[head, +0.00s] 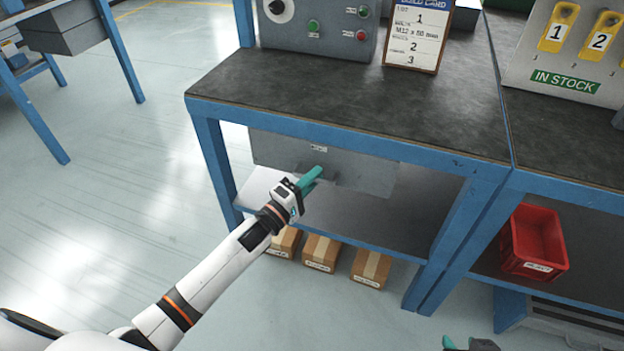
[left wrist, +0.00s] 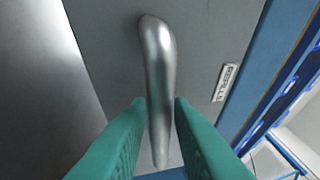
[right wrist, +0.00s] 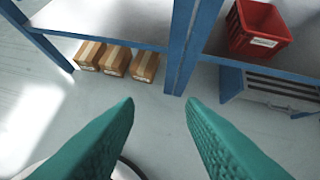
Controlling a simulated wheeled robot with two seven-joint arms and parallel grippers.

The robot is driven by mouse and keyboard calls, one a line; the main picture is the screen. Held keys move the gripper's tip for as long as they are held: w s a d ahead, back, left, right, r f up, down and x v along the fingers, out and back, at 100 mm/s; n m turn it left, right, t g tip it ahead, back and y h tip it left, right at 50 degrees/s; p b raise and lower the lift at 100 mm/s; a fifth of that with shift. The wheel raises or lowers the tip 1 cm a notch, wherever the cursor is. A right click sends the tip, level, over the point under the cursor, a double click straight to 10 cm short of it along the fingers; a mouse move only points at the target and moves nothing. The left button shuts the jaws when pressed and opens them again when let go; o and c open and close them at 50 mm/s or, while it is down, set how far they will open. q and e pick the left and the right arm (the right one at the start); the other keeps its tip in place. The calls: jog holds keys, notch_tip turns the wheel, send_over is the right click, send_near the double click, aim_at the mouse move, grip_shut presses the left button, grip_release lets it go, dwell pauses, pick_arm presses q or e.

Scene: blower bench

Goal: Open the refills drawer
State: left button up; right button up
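The refills drawer (head: 370,174) is a grey front hanging under the dark bench top in the head view, and it looks shut. Its small white label (head: 318,148) is near the top edge; in the left wrist view the label (left wrist: 224,82) reads REFILLS. The drawer's silver bar handle (left wrist: 158,60) runs between my left fingertips. My right gripper (right wrist: 159,103) is open and empty, over the floor.
Several cardboard boxes (head: 321,253) sit on the floor behind the lower shelf (head: 350,212). A red bin (head: 534,241) stands under the right bench. Blue legs (head: 452,235) and a blue front beam (head: 330,132) frame the drawer. Floor before the bench is clear.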

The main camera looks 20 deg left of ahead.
pick_arm(q)
jog(key=shift+c, duration=0.3)
grip_shut()
